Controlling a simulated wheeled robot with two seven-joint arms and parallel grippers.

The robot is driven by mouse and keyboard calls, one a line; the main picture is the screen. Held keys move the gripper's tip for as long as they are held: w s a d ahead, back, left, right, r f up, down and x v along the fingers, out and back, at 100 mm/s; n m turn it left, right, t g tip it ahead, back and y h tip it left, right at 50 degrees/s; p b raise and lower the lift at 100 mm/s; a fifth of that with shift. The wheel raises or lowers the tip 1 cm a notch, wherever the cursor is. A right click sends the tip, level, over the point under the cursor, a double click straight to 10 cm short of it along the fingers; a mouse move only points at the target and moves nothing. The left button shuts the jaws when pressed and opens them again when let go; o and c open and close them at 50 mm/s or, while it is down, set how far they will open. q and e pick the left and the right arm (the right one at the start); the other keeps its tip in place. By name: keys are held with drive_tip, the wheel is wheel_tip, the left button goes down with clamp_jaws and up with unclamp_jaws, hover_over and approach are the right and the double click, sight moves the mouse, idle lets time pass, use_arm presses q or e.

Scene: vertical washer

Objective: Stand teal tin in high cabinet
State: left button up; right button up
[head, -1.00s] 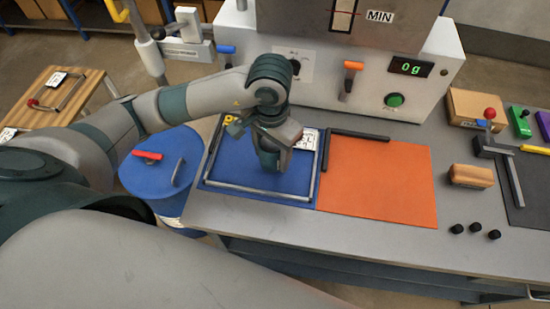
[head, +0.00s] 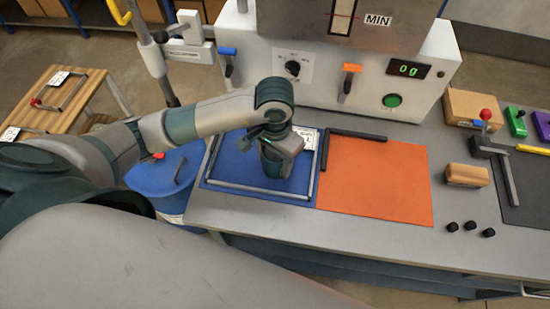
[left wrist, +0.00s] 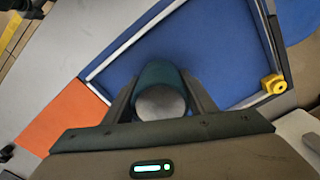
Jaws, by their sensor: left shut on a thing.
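My left gripper (head: 276,168) is over the blue mat (head: 228,170) in the head view, pointing down. In the left wrist view, its two fingers (left wrist: 161,85) are shut on the teal tin (left wrist: 160,72), one on each side. The tin's round grey end (left wrist: 160,102) faces the wrist camera. In the head view the gripper and wrist largely hide the tin. I cannot tell whether its far end touches the mat. I see no cabinet that I can identify as the high cabinet. My right gripper is not in view.
A machine with dials and a display (head: 408,69) stands behind the mat. An orange mat (head: 375,185) lies to the right, with a wooden block (head: 468,175) and black knobs beyond it. A blue drum (head: 160,185) stands left of the bench.

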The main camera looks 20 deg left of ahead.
use_arm(q)
drive_tip(key=shift+f+b, duration=0.2)
drive_tip(key=shift+b, duration=0.1)
drive_tip(key=o, duration=1.2)
drive_tip(key=shift+o, duration=0.2)
drive_tip(key=shift+r, duration=0.1)
drive_tip(key=shift+r+p, duration=0.2)
drive_tip(key=shift+p, duration=0.2)
drive_tip(key=shift+w+r+b, duration=0.1)
drive_tip(key=shift+r+b, duration=0.1)
drive_tip(key=shift+b, duration=0.15)
wheel_tip(320, 180, up, 10)
drive_tip(key=shift+f+b, duration=0.1)
drive_tip(key=shift+b, duration=1.15)
drive_tip(key=shift+r, duration=0.8)
drive_tip(key=shift+o, duration=0.3)
